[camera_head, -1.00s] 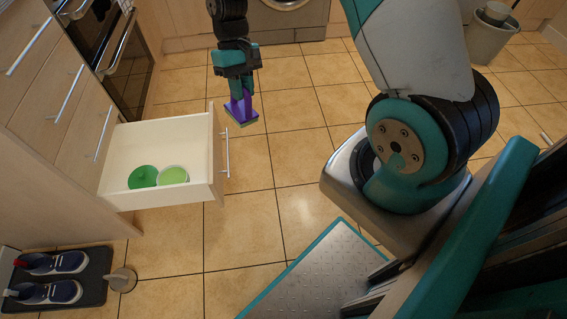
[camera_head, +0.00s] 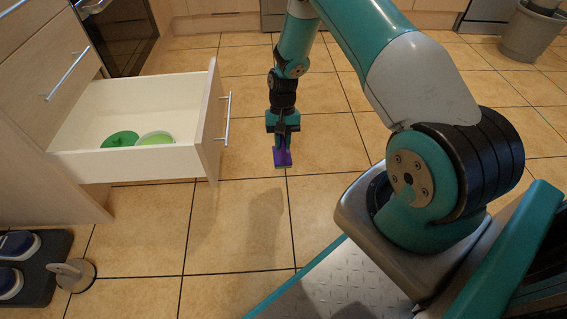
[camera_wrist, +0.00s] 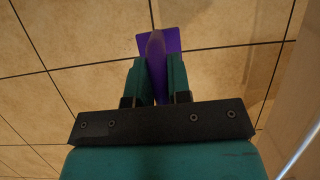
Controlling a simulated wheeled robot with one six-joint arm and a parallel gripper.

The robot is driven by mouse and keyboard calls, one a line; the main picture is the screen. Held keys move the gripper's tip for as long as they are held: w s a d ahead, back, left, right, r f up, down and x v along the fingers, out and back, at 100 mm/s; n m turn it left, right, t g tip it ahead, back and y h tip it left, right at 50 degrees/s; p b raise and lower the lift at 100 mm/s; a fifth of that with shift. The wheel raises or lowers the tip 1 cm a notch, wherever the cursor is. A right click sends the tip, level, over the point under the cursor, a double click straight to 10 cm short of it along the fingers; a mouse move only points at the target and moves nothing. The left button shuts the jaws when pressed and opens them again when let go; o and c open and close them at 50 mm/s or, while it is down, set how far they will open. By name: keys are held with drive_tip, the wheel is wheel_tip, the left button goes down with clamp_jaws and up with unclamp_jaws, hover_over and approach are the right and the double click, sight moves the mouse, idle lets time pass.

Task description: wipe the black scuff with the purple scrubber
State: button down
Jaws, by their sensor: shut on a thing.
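My gripper (camera_head: 283,143) is shut on the purple scrubber (camera_head: 282,158) and holds it above the tiled floor, to the right of the open drawer. In the wrist view the purple scrubber (camera_wrist: 170,40) shows between the two teal fingers (camera_wrist: 156,78), with its broad part beyond the fingertips. A thin greenish edge shows at its bottom in the head view. I see no clear black scuff in either current view; only soft shadows show on the tiles.
An open drawer (camera_head: 125,167) at the left holds a green lid (camera_head: 120,139) and a green bowl (camera_head: 156,137). Shoes (camera_head: 18,245) on a dark mat and a doorstop (camera_head: 75,274) are at lower left. A grey bin (camera_head: 530,35) stands at far right. Floor between is clear.

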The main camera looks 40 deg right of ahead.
drive_tip(key=f+b, duration=0.1)
drive_tip(key=f, duration=0.2)
drive_tip(key=shift+d+f, duration=0.15)
drive_tip(key=shift+d, duration=0.05)
wheel_tip(320, 180, down, 4)
drive_tip(key=b, duration=0.4)
drive_tip(key=shift+f, duration=0.25)
drive_tip(key=shift+r, duration=0.1)
drive_tip(key=shift+r, duration=0.1)
